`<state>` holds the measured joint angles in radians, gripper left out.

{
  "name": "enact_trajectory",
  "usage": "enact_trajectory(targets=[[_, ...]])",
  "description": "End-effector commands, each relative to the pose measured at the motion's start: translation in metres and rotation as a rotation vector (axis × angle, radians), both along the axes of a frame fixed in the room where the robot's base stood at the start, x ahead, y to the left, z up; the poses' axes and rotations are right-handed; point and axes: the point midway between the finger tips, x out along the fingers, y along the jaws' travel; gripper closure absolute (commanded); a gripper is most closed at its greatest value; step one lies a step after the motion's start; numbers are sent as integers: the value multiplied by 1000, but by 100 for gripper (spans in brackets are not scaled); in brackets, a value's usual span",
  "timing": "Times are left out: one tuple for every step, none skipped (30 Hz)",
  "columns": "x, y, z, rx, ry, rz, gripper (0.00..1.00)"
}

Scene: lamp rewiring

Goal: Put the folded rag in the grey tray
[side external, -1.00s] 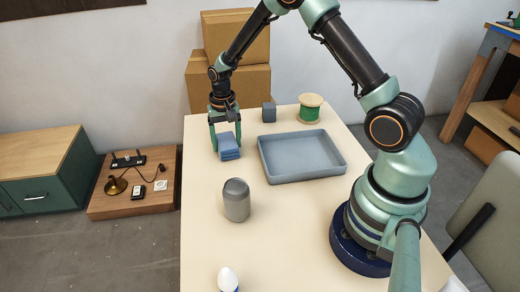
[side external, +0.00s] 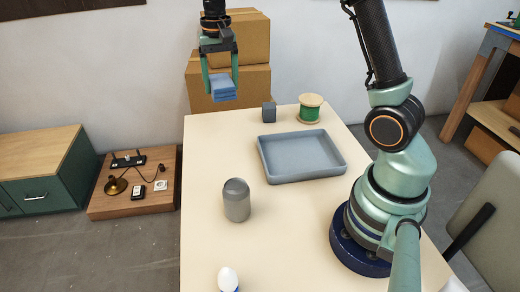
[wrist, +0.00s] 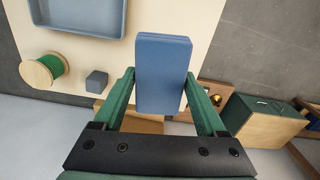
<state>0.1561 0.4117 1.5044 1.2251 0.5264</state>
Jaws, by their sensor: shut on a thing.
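The folded rag (side external: 222,87) is a blue stack of layers, held in the air above the far left part of the table. My gripper (side external: 221,80) is shut on it, one green finger on each side. In the wrist view the rag (wrist: 162,75) sits between the fingers of my gripper (wrist: 160,85). The grey tray (side external: 267,166) lies on the table, below and to the right of the rag in the side view, and looks empty. Part of the tray (wrist: 78,32) shows at the top left of the wrist view.
A small grey block (side external: 269,112) and a green wire spool (side external: 310,107) stand behind the tray. A grey cylinder (side external: 237,201) and a white bulb-like thing (side external: 228,279) stand nearer on the table. Cardboard boxes (side external: 235,45) are stacked beyond the table's far edge.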

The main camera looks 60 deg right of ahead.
Motion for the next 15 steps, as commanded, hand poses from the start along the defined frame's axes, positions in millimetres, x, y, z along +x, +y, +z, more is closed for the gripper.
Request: enact_trajectory(targets=[[-2,-3,4,-1,-1,-3,81],[-5,-5,7,0,-1,-5,81],[-9,-8,9,-1,-1,-8,81],[-14,-12,11,-1,-1,-12,81],[-19,-17,13,0,-1,-16,81],[-28,-23,15,0,-2,-21,81],[-36,-29,17,0,-2,-27,81],[-44,-34,18,0,-2,-31,81],[-56,-42,20,-1,-3,-39,81],[-66,-47,21,-1,-3,-44,81],[-76,-52,22,-1,-3,-49,81],[-90,-59,23,-1,-3,-56,81],[-100,-63,23,-1,-3,-61,81],[-110,-66,23,-1,-3,-65,81],[-123,-71,23,-1,-3,-72,81]])
